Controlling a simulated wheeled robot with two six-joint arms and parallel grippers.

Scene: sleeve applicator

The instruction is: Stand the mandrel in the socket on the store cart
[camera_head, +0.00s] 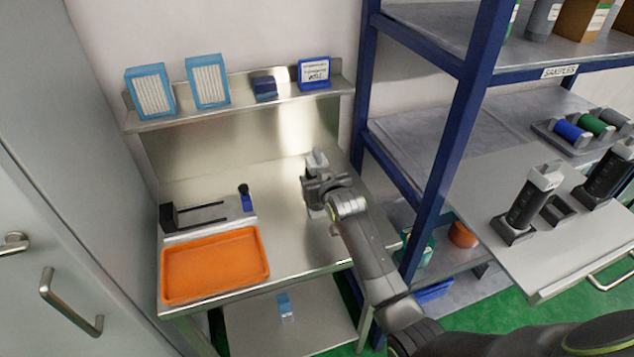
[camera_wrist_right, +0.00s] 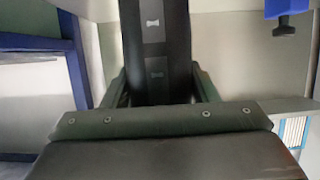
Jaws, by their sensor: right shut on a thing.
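My right gripper (camera_head: 320,184) is over the right part of the steel bench, shut on the mandrel (camera_head: 316,159). The mandrel's light grey top shows above the jaws; its middle is hidden by the gripper. In the right wrist view, its dark body (camera_wrist_right: 155,45) with pale bow-tie marks stands between the two fingers. I cannot tell whether its foot touches the bench. The store cart (camera_head: 545,275) is at the right. An empty dark socket (camera_head: 559,209) on it lies between two similar black, grey-topped pieces (camera_head: 528,196) (camera_head: 609,168), which stand in holders. My left gripper is not in view.
The blue shelf post (camera_head: 452,130) stands between bench and cart. On the bench (camera_head: 285,240) are an orange tray (camera_head: 215,265), a black two-rod fixture (camera_head: 170,217) and a small blue-and-black piece (camera_head: 245,198). Blue boxes (camera_head: 208,80) sit on the upper ledge.

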